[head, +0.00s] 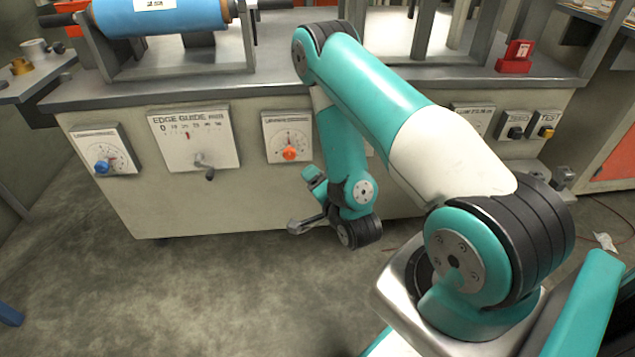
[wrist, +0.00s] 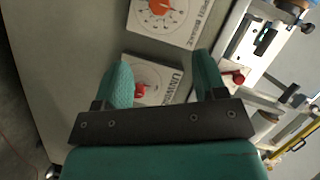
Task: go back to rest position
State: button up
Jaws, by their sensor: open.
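My gripper (wrist: 162,76) shows in the wrist view with its two teal fingers apart and nothing held between them. Its fingers are in front of the machine's panel face, and a dial plate with a red knob (wrist: 141,91) shows partly between them. In the head view my arm reaches over to the front of the machine cabinet (head: 240,212) and its end hangs low before the panel. The fingertips cannot be made out clearly there.
The cabinet front carries a blue-knob dial (head: 103,167), an edge guide plate (head: 190,133) with a crank and an orange-knob dial (head: 290,153). A blue roll (head: 160,18) sits above. A red block (head: 514,58) stands at right.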

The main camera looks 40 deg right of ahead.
dwell(0.4)
jog(key=w+a+r+n+g+y, duration=0.4)
jog(key=w+a+r+n, duration=0.15)
jog(key=a, duration=0.25)
jog(key=s+a+r+n+g+y, duration=0.3)
jog(key=s+a+r+n+y, duration=0.15)
jog(key=a+r, duration=0.4)
jog(key=s+a+r+n+g, duration=0.35)
jog(key=s+r+n, duration=0.3)
jog(key=s, duration=0.35)
jog(key=s+a+r+n+g, duration=0.2)
jog(key=s+r+n+g, duration=0.4)
jog(key=s, duration=0.5)
notch_tip(320, 180, up, 28)
jog(key=p, duration=2.9)
jog(key=shift+w+a+t, duration=0.2)
jog(key=shift+w+t, duration=0.15)
jog(key=shift+t, duration=0.1)
jog(key=shift+r+h, duration=0.1)
jog(key=shift+h, duration=0.15)
